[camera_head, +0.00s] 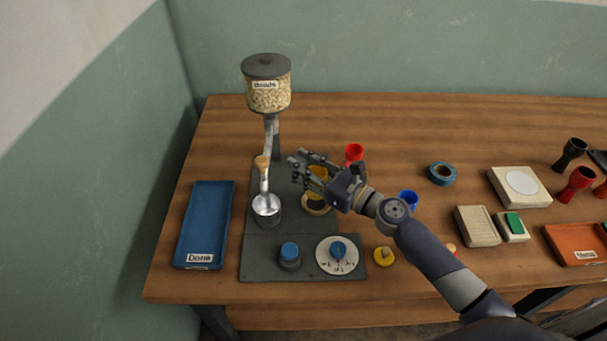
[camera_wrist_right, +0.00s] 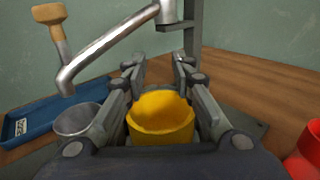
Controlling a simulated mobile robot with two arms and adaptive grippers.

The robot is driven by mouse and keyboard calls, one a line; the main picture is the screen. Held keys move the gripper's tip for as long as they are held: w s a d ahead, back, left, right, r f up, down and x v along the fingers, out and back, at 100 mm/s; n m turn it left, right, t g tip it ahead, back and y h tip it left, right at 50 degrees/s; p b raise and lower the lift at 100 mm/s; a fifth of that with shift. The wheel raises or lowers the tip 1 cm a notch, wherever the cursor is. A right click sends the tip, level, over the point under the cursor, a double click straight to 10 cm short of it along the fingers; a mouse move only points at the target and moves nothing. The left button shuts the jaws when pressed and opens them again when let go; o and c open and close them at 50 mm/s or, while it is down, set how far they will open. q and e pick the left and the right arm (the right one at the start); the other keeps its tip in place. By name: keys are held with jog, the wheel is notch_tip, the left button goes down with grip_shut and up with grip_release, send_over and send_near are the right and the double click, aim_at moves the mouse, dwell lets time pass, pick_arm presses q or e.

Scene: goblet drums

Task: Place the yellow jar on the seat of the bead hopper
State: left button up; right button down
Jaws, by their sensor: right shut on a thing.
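My right gripper (camera_head: 297,160) is shut on the yellow jar (camera_head: 319,172), with a finger on each side. In the wrist view the yellow jar (camera_wrist_right: 161,118) is open at the top and upright between the fingers. The bead hopper has a clear, grey-lidded container of beads (camera_head: 268,92) on a grey post, with a bent metal spout (camera_wrist_right: 108,45). A silver cup (camera_head: 266,204) stands on the dark base below the spout, left of the jar. A tan ring (camera_head: 316,206) lies below my gripper, partly hidden. My left gripper is out of view.
A blue tray (camera_head: 204,226) lies left of the hopper. A red cup (camera_head: 354,153) stands behind my wrist and a blue cup (camera_head: 408,198) to its right. A blue-capped pot (camera_head: 289,254) and a white dial disc (camera_head: 337,256) sit in front. A wooden handle (camera_wrist_right: 52,32) is near the spout.

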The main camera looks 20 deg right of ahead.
notch_tip(320, 180, down, 3)
jog(key=shift+f+b, duration=0.2)
jog(key=shift+b, duration=0.4)
jog(key=shift+f, duration=0.1)
jog(key=shift+f, duration=0.15)
jog(key=c, duration=1.1)
grip_release()
jog(key=shift+o, duration=0.2)
